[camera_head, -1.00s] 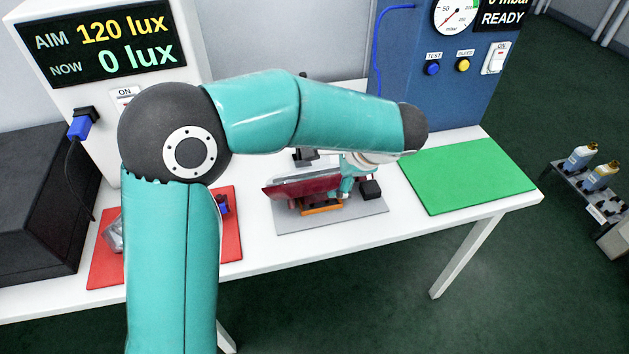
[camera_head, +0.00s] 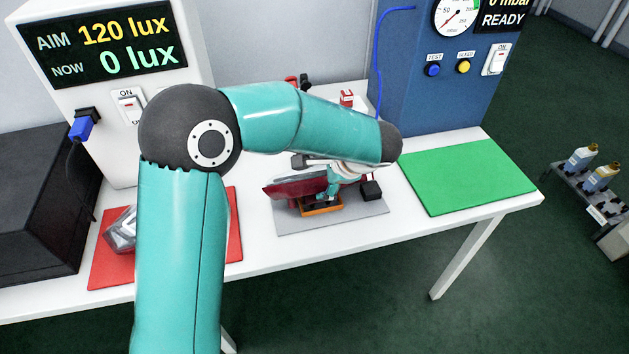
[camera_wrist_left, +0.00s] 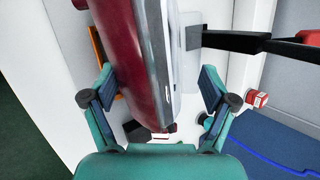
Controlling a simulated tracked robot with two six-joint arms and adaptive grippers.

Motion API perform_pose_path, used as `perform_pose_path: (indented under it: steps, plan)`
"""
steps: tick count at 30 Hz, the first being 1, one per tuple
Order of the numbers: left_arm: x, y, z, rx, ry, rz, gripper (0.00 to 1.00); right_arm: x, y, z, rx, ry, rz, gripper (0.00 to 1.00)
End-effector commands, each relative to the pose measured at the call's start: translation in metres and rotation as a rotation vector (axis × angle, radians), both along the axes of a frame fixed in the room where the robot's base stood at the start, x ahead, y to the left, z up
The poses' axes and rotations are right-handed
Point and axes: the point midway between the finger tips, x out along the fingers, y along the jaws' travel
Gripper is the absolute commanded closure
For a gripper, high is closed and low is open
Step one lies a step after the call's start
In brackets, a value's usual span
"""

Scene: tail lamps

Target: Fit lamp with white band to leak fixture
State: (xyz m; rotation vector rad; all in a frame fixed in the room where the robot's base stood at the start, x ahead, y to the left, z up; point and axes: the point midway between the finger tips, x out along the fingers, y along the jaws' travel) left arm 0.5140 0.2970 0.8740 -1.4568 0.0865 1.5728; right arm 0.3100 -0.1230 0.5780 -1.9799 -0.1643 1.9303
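A dark red lamp (camera_head: 292,188) with a pale grey-white strip along its upper side sits over the orange cradle (camera_head: 322,209) of a fixture on a grey plate (camera_head: 355,214). My left gripper (camera_head: 331,184) is at the lamp's right part. In the left wrist view the lamp (camera_wrist_left: 133,55) lies between the spread fingers of this gripper (camera_wrist_left: 158,95). The left finger is close to the red side, contact unclear; a gap shows at the right finger. The cradle (camera_wrist_left: 97,48) is partly hidden behind the lamp. My right gripper is out of view.
A clear-grey lamp (camera_head: 122,231) lies on a red mat (camera_head: 236,230), partly behind my left arm. A green mat (camera_head: 468,175) at right is empty. The blue tester (camera_head: 430,95) stands behind. Black and red clamp parts (camera_wrist_left: 238,41) are near the gripper.

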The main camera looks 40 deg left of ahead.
Motion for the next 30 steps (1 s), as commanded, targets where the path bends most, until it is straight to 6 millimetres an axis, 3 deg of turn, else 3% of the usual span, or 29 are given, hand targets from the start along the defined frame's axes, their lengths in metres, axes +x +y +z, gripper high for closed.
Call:
perform_pose_path:
  steps: [2,13,23,30]
  plan:
    - [0.0,0.0,0.0,0.0,0.0,0.0,0.37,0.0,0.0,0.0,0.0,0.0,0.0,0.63]
    - [0.0,0.0,0.0,-0.001,0.001,-0.001,0.98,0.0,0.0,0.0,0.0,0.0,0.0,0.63]
    - [0.0,0.0,0.004,0.001,-0.001,0.001,1.0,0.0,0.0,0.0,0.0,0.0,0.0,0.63]
    - [0.001,0.0,0.036,0.0,-0.007,0.001,1.0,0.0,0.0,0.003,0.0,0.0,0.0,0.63]
